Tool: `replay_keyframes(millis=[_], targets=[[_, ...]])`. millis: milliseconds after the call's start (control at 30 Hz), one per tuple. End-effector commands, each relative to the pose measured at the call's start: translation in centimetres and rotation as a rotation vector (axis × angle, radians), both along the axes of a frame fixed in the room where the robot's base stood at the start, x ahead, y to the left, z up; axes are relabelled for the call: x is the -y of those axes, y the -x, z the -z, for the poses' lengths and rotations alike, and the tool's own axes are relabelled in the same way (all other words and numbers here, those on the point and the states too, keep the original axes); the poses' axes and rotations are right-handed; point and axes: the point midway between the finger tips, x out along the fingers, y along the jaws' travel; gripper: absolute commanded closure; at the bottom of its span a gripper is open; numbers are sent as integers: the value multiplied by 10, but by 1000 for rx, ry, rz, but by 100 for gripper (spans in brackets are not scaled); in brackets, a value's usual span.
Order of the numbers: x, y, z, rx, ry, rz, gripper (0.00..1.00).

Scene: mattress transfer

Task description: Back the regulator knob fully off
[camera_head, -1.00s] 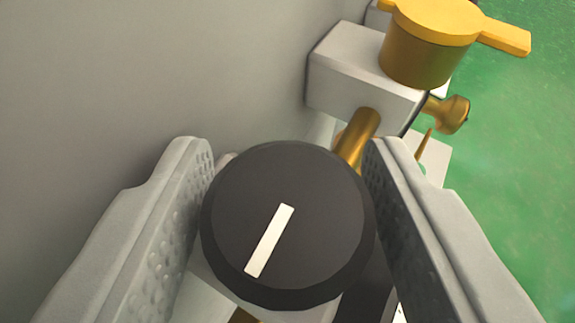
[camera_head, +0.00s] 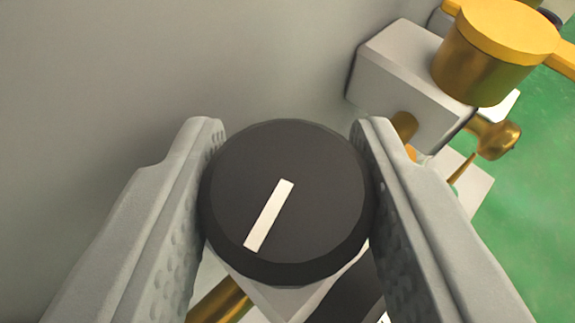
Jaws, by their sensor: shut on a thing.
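The regulator knob (camera_head: 318,225) is a round black cap with a white pointer bar on its top face. The bar slants from lower left to upper right. My gripper (camera_head: 287,150) has one grey finger on each side of the knob and is shut on its rim. The knob's stem is hidden below the cap; part of a pale body and a brass pipe show beneath it.
A yellow-topped brass valve handle (camera_head: 485,60) on a pale block (camera_head: 408,85) stands at upper right. A brass fitting (camera_head: 495,137) sticks out below it. A grey wall (camera_head: 120,80) fills the left. Green floor (camera_head: 535,220) lies at right.

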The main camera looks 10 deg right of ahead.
Motion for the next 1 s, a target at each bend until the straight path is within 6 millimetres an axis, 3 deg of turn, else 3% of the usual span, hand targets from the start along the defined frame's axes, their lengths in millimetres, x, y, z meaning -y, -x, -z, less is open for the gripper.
replay_keyframes(millis=[1000], targets=[[2,-1,0,1,0,-849,85]])
